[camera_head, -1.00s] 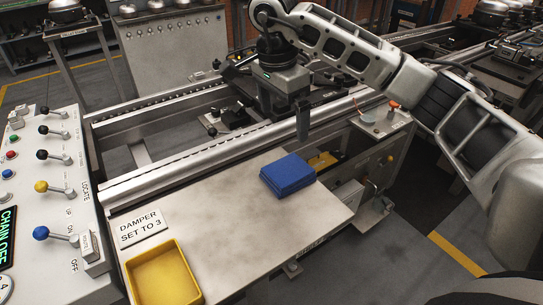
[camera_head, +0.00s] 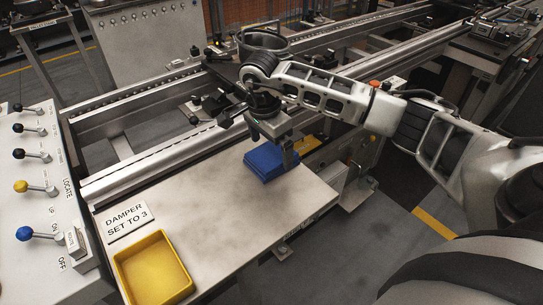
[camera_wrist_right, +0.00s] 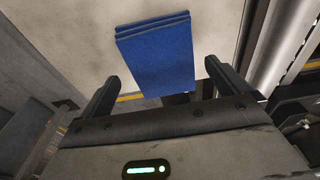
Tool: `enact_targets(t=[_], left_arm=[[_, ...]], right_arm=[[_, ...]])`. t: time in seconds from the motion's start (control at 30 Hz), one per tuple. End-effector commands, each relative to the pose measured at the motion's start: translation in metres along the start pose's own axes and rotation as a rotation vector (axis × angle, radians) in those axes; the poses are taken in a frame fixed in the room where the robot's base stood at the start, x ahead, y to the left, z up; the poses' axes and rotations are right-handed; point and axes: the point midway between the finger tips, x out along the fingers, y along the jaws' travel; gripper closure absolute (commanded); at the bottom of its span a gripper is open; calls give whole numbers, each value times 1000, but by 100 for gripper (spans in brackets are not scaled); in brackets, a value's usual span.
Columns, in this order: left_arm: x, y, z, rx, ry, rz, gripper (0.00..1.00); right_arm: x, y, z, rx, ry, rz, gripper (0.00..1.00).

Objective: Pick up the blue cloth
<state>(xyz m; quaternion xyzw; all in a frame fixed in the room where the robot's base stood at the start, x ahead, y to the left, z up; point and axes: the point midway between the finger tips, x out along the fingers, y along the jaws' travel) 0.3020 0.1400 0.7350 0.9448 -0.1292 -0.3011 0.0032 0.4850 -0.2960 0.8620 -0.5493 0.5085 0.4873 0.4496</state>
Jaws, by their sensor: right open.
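The blue cloth (camera_head: 264,164) is folded into a neat stack. It lies on the metal table (camera_head: 195,210) near its back right edge. My right gripper (camera_head: 287,158) is just above and beside the cloth at its right side, pointing down. In the right wrist view the cloth (camera_wrist_right: 160,58) is ahead of the two spread fingers of my right gripper (camera_wrist_right: 160,85), its near end between their tips. The fingers are apart and nothing is held. The far underside of the cloth is hidden. My left gripper does not show.
A lever panel (camera_head: 38,190) stands further left. A conveyor rail (camera_head: 165,150) runs behind the table. The table's middle is clear.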

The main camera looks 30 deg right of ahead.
Motion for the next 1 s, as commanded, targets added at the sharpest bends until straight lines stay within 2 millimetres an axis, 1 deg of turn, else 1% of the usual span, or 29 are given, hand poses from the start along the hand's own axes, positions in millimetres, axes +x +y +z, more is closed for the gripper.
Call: enact_targets(t=[0.03,0.13,0.23,0.4,0.47,0.5,0.53,0.57,0.87,1.0], left_arm=[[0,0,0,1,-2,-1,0],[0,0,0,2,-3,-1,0],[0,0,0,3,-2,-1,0],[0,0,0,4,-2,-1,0],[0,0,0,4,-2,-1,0],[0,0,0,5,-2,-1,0],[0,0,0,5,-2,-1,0],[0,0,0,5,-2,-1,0],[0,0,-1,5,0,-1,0],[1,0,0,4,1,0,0]], right_arm=[[7,0,0,0,-1,2,0],[17,0,0,0,-1,0,0],[20,0,0,0,0,-2,0],[20,0,0,0,0,-2,0],[20,0,0,0,0,-2,17],[20,0,0,0,0,-2,28],[20,0,0,0,0,-2,36],[20,0,0,0,0,-2,41],[19,0,0,0,0,-2,41],[13,-1,-1,-1,0,-4,41]])
